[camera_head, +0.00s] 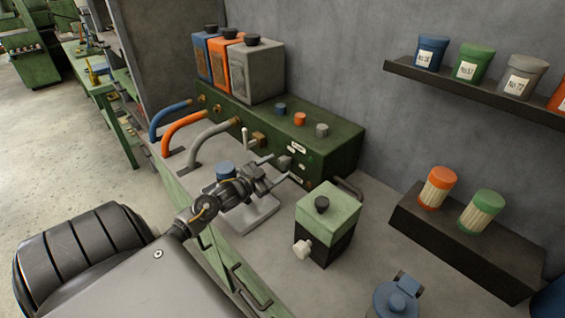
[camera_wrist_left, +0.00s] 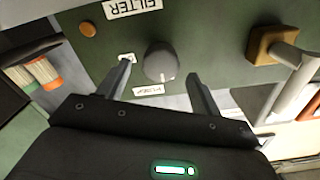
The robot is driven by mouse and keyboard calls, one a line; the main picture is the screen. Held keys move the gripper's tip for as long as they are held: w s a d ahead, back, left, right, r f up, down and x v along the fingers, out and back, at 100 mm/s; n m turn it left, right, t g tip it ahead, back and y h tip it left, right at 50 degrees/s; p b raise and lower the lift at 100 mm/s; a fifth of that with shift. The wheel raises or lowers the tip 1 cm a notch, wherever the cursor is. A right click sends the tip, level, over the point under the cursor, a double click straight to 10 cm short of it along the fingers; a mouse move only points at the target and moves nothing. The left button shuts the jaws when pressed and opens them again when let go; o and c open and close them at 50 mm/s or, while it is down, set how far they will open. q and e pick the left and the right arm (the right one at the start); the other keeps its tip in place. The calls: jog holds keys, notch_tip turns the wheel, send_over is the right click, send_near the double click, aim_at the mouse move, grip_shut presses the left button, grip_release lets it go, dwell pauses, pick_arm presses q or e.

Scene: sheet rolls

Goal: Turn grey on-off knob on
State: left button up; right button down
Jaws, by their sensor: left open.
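The grey on-off knob (camera_wrist_left: 160,62) is round, with a light pointer mark on its rim. It sits on the green panel between a small label above left and another label below it. My left gripper (camera_wrist_left: 159,70) is open, with one finger on each side of the knob and visible gaps to it. In the head view my left gripper (camera_head: 276,176) is at the front face of the green box (camera_head: 345,150), and partly hides the panel there. My right gripper is not in view.
A wooden-coloured lever block (camera_wrist_left: 270,45) is right of the knob in the wrist view. Blue, orange and grey canisters (camera_head: 257,70) stand on the green box. A green-and-black box (camera_head: 328,215) stands on the bench, right of my gripper. Curved hoses (camera_head: 210,140) are at left.

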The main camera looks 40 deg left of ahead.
aim_at(281, 165)
pick_arm(q)
jog(key=shift+w+d, duration=0.15)
jog(key=shift+w, duration=1.75)
jog(key=shift+f, duration=0.1)
jog(key=shift+c, duration=0.4)
jog(key=c, duration=0.9)
